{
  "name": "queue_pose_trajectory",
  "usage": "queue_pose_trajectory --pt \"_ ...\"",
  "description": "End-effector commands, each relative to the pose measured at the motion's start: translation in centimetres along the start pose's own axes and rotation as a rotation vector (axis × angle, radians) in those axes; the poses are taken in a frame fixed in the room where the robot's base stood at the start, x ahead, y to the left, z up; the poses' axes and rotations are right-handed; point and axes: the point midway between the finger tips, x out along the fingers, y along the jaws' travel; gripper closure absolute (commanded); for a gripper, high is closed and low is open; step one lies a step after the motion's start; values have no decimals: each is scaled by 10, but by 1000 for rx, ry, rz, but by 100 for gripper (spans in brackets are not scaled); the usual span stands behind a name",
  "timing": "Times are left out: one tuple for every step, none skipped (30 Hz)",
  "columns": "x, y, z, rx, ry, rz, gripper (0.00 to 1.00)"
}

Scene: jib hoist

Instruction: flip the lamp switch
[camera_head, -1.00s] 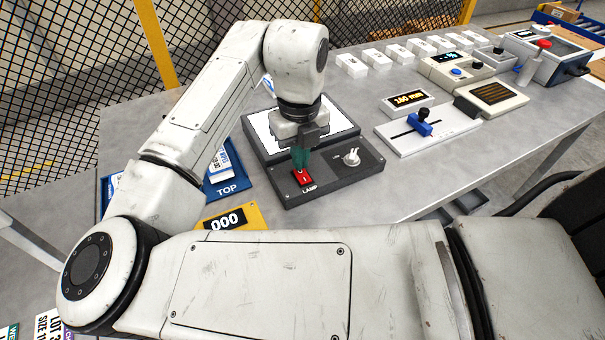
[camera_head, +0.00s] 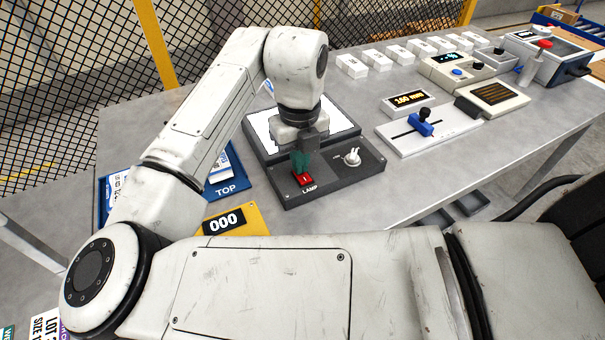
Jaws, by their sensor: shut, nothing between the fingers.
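The lamp switch (camera_head: 305,180) is a small red rocker on the front of a dark grey light box, above the printed word LAMP. The light box (camera_head: 345,187) has a bright white panel (camera_head: 345,119) behind the switch, partly hidden by my arm. My gripper (camera_head: 301,170) points down with its teal fingers shut and empty. The fingertips are right at the rear edge of the switch in this view. I cannot tell whether they touch it.
A silver knob (camera_head: 352,157) stands right of the switch on the same box. A yellow counter (camera_head: 235,219) reading 000 and a blue tray (camera_head: 228,177) marked TOP lie left. A slider unit (camera_head: 428,132) with a blue handle stands right, with clear table between.

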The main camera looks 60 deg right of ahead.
Motion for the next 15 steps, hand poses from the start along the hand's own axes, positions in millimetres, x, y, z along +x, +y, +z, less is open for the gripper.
queue_pose_trajectory --pt "2 0 0 0 1 0 100" --pt "2 0 0 0 1 0 100" --pt "2 0 0 0 2 0 100" --pt "3 0 0 0 2 0 100" --pt "3 0 0 0 2 0 100" --pt "2 0 0 0 2 0 100" --pt "2 0 0 0 2 0 100" --pt "2 0 0 0 2 0 100" --pt "0 0 0 0 2 0 100" --pt "-1 0 0 0 2 0 100" --pt "-3 0 0 0 2 0 100" --pt "-6 0 0 0 2 0 100" --pt "-8 0 0 0 2 0 100" --pt "-10 0 0 0 2 0 100" --pt "-13 0 0 0 1 0 100"
